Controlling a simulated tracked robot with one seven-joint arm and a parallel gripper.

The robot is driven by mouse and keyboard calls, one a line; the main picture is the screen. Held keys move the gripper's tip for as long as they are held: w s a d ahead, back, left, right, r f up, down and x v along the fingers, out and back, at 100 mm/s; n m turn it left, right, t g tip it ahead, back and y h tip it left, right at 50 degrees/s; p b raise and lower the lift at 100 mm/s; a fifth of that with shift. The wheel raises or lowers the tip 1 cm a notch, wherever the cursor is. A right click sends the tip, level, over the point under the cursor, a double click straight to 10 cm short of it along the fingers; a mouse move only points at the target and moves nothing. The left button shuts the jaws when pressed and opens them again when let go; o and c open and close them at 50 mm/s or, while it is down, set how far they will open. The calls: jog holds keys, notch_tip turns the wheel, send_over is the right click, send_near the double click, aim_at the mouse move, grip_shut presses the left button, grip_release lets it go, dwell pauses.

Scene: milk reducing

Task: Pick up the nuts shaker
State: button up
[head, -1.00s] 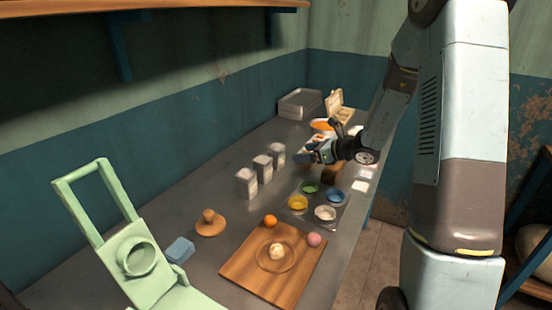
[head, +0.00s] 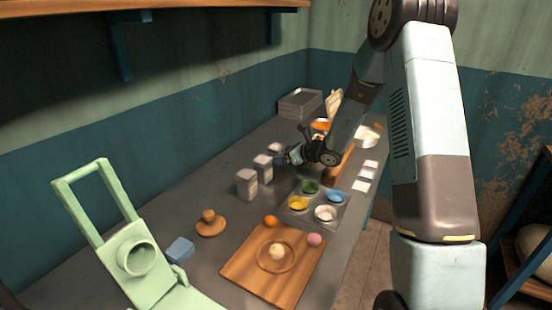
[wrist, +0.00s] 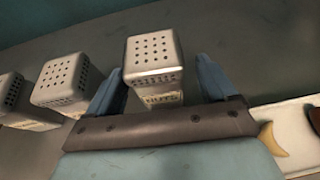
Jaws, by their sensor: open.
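The nuts shaker (wrist: 153,52) is a pale box with a holed top and a partly hidden label reading like "NUTS" in the wrist view. My gripper (wrist: 161,66) is open, with one blue finger on each side of this shaker and visible gaps beside it. In the head view the nuts shaker (head: 276,148) is the farthest of three in a row, partly hidden by my gripper (head: 283,158).
Two similar shakers (head: 263,168) (head: 246,184) stand nearer in the row. A tray of coloured bowls (head: 318,203), a wooden board (head: 244,265) and a green press-like device (head: 135,262) lie closer. A metal tray stack (head: 300,103) stands at the back.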

jog(key=shift+w+a+f, duration=0.25)
jog(key=shift+w+a, duration=0.05)
jog(key=shift+a, duration=0.1)
jog(key=shift+c, duration=0.2)
jog(key=c, duration=1.1)
